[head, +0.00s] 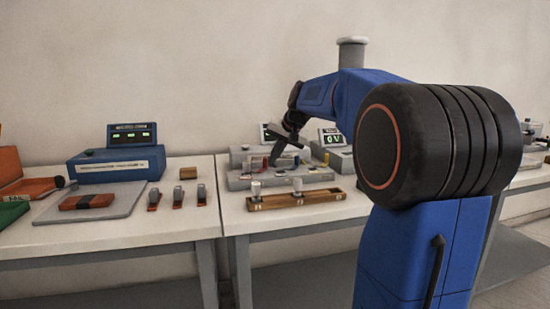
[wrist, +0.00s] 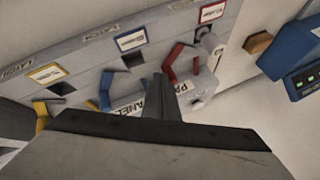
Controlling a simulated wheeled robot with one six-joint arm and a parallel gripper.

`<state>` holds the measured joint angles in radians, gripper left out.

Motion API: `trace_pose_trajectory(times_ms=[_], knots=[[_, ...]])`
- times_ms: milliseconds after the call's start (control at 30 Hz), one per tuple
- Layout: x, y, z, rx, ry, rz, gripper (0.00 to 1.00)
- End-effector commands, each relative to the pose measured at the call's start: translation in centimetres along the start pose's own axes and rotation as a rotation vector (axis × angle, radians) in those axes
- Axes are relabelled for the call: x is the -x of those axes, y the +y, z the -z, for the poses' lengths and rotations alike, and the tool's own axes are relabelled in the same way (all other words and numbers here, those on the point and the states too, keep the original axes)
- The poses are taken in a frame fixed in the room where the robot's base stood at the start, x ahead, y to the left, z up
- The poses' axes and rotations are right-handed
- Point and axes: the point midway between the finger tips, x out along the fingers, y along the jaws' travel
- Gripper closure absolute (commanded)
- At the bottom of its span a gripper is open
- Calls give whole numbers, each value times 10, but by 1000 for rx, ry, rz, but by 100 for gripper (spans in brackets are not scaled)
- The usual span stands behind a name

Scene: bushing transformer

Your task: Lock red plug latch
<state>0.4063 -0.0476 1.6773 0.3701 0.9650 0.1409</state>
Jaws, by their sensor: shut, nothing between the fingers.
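The red latch (wrist: 172,68) is a bent red lever in the wrist view, on a grey panel (wrist: 85,50) below a red-bordered label (wrist: 212,13). My gripper (wrist: 160,82) is shut and empty. Its tips appear just left of the red latch; I cannot tell whether they touch. In the head view my gripper (head: 275,160) reaches down over the grey panel box (head: 240,182), and the red latch is too small to make out there.
A blue latch (wrist: 106,90) and a yellow latch (wrist: 41,113) sit left of the red one. A wooden rack (head: 290,202) with white-topped pieces stands in front of the panel box. A blue meter (head: 115,163) stands on the left table, and small displays (head: 332,138) stand behind.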

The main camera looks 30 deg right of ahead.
Motion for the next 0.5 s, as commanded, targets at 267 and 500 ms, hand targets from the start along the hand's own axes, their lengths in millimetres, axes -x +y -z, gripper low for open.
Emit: trace_pose_trajectory(times_ms=[267, 500], knots=[[-2, 0, 2, 36, -21, 19, 100], [-3, -2, 3, 63, -35, 35, 100]])
